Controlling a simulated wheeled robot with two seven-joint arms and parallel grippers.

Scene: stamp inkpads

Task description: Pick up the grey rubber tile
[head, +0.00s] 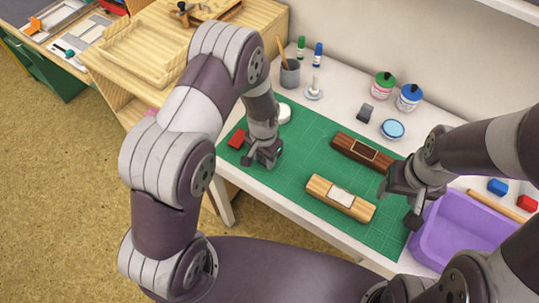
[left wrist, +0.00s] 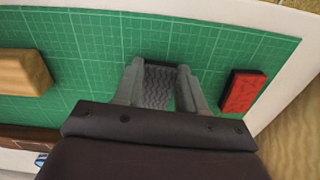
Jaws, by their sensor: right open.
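The grey rubber tile (left wrist: 159,88), with a ridged top and a dark far edge, lies between the fingers of my left gripper (left wrist: 160,72) in the left wrist view. The fingertips appear to touch it on both sides, low over the green mat (left wrist: 90,40). In the head view my left gripper (head: 262,158) is at the mat's left part and largely hides the tile. I cannot tell whether the tile is off the mat. My right gripper (head: 402,203) is open and empty over the mat's right end, by the purple bin.
A red pad (head: 237,138) lies beside my left gripper. A dark wooden block (head: 350,143) and a light one (head: 325,188) lie on the mat. A purple bin (head: 440,245) stands at right. Jars, a pen cup (head: 289,73) and a small grey block (head: 365,112) stand behind.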

